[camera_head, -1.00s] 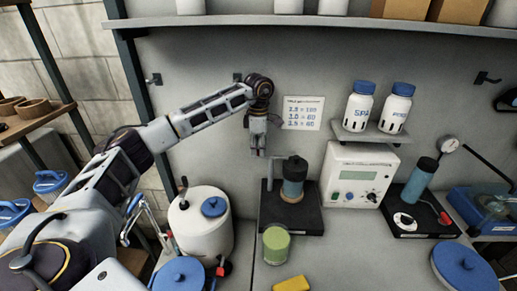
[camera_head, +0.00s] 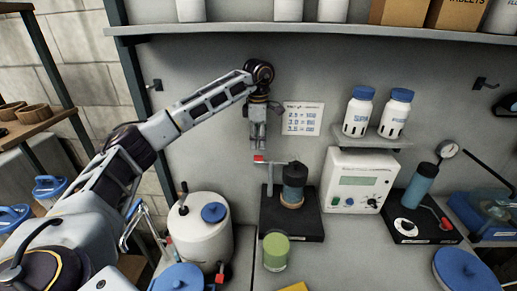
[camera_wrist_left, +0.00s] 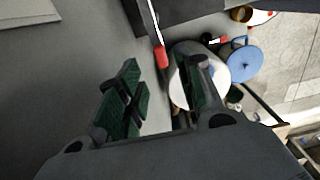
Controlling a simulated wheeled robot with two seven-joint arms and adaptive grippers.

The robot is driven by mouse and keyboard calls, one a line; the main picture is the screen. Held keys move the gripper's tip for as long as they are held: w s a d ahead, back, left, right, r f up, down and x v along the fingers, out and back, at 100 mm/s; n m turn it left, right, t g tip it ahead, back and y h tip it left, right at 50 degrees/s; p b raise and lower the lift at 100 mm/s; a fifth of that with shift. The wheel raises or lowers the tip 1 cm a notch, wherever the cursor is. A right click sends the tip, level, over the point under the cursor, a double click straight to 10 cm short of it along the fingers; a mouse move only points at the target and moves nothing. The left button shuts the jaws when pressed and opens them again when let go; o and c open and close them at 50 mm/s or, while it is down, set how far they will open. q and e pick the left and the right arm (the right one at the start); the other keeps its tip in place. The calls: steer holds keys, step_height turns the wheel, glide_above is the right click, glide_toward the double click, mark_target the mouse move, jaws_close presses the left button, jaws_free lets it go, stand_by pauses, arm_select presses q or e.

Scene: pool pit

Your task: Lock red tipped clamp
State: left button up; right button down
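The clamp is a black base (camera_head: 290,225) with a dark upright cylinder and a thin lever arm. The lever's red tip (camera_head: 260,159) points left, with the arm lying about level. My left gripper (camera_head: 258,147) hangs just above the red tip, fingers pointing down. In the left wrist view the dark green finger pads (camera_wrist_left: 160,90) are apart with nothing between them. The red tip (camera_wrist_left: 162,57) shows there just beyond the gap, on a thin rod. I cannot tell whether the gripper touches it. My right gripper is not in view.
A white tank (camera_head: 200,235) with a blue cap stands left of the clamp. A white meter box (camera_head: 357,180) is to the right under two bottles. A shelf (camera_head: 330,27) runs across above.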

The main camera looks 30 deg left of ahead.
arm_select(q)
steer(key=shift+r, duration=3)
